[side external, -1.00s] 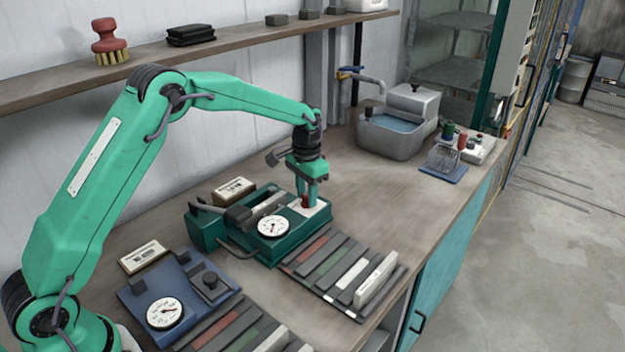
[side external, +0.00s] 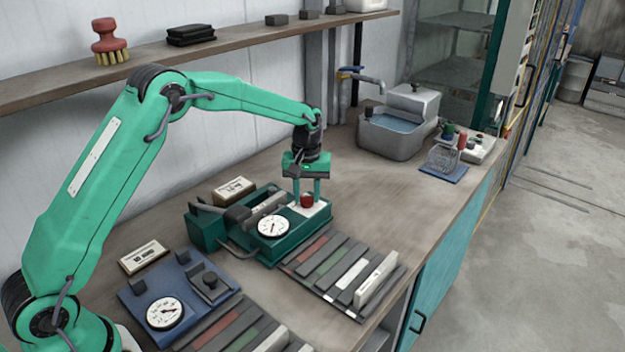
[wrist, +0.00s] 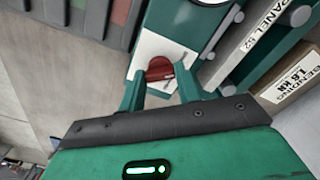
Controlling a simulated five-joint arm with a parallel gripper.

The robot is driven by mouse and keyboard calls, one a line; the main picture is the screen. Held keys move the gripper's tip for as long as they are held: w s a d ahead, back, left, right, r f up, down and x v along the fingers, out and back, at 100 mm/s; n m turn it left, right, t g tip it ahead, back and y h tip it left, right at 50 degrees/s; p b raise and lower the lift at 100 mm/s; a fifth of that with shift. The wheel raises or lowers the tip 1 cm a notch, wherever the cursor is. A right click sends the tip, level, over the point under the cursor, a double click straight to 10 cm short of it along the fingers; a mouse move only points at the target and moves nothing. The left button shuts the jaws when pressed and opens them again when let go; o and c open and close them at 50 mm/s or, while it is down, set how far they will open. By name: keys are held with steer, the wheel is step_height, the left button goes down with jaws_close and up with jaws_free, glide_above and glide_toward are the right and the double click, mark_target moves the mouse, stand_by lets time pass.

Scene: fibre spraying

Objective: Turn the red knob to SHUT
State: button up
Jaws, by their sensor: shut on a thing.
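The red knob (side external: 307,200) sits on a white plate at the right end of the green device (side external: 262,248). It also shows in the wrist view (wrist: 160,69), between the two green fingers. My gripper (side external: 306,197) points straight down over it, one finger on each side, shut on the knob. In the wrist view my gripper (wrist: 158,83) hides part of the knob and plate. The plate's lettering and the knob's setting cannot be read.
A white dial (side external: 272,225) and a labelled box (side external: 233,189) are close to the knob. A rack of coloured strips (side external: 335,275) lies in front. A blue device (side external: 170,290) is nearer the camera. The bench towards the sink (side external: 395,135) is clear.

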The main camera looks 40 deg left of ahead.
mark_target(307, 196)
steer(key=shift+r+n, duration=0.1)
steer(key=shift+n, duration=0.3)
steer(key=o, duration=1)
step_height(307, 196, up, 7)
steer(key=shift+r, duration=0.4)
